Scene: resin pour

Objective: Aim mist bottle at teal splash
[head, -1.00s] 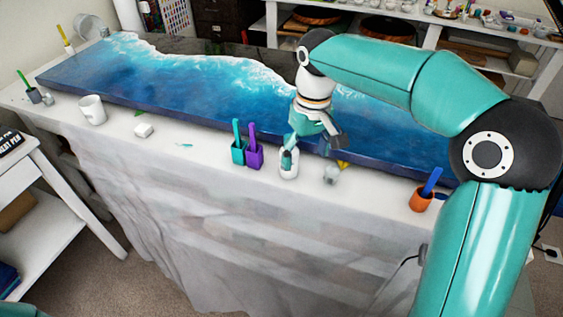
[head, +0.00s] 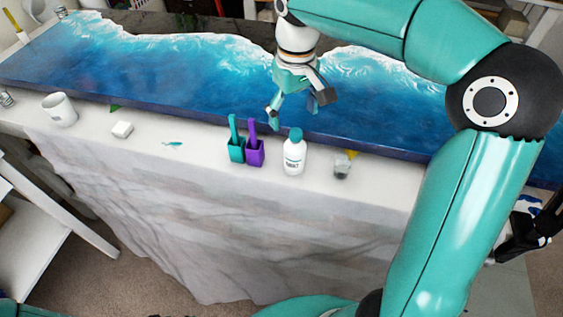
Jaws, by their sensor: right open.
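The mist bottle (head: 294,157) is white with a teal cap and dark label print. It stands upright on the white cloth at the table's front edge. The teal splash (head: 173,144) is a small smear on the cloth, well to the left of the bottle. My right gripper (head: 292,115) is open and empty above and just behind the bottle, in front of the blue wave panel (head: 190,90). Its fingers are apart from the bottle. My left gripper is not in view.
A white block (head: 122,130) and white mug (head: 60,109) are left of the splash. The cloth around the splash is clear.

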